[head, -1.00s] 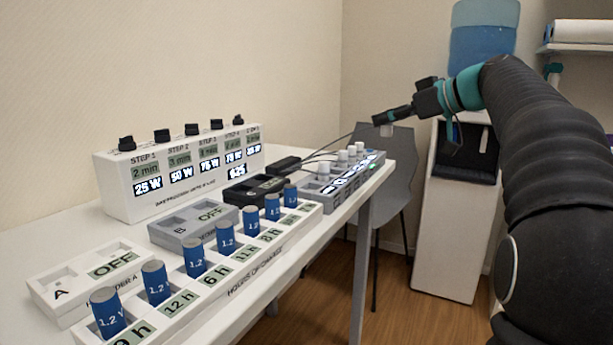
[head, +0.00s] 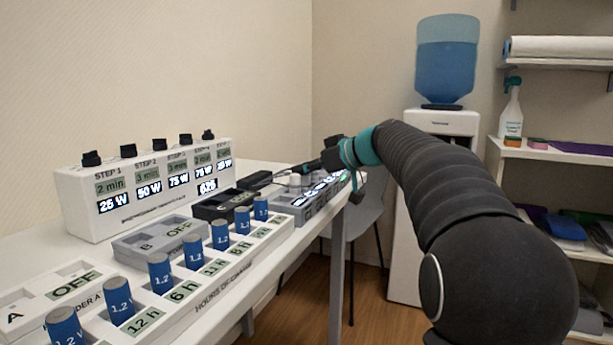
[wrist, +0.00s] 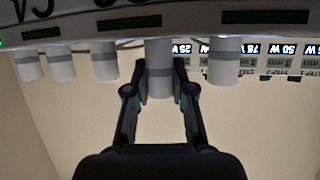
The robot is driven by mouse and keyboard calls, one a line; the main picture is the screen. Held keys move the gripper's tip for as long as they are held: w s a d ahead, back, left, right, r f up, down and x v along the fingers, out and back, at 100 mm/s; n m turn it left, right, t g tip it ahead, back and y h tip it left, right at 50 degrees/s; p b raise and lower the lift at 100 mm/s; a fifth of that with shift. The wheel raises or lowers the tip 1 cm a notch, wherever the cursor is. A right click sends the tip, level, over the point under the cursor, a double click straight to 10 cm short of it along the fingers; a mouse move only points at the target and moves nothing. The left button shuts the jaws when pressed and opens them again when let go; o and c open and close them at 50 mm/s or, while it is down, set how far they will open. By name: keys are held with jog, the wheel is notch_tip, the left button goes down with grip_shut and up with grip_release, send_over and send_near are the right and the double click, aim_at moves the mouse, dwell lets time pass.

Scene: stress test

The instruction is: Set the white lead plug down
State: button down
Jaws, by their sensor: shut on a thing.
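My gripper (wrist: 160,88) is shut on a white lead plug (wrist: 160,68), a pale cylinder with a grey band, seen between the fingers in the wrist view. In the head view my gripper (head: 312,167) is low over the far end of the table, at the grey socket strip (head: 297,213). Several similar white plugs stand in a row along the strip; one is the plug (wrist: 61,63) left of the held one in the wrist view, another the plug (wrist: 224,62) to its right. Whether the held plug touches the strip cannot be told.
On the white table (head: 60,258) stand a white step panel with black knobs (head: 150,190), a grey holder B (head: 160,238), a black holder (head: 222,204), and a charge rack (head: 200,290) with blue cells. A water dispenser (head: 447,60) and shelves (head: 560,150) stand beyond.

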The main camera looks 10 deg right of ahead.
jog(key=shift+f, duration=0.55)
jog(key=shift+f, duration=0.2)
jog(key=c, duration=1.3)
grip_release()
jog(key=shift+o, duration=0.2)
jog(key=shift+r, duration=0.1)
jog(key=shift+r, duration=0.2)
jog(key=v, duration=1.2)
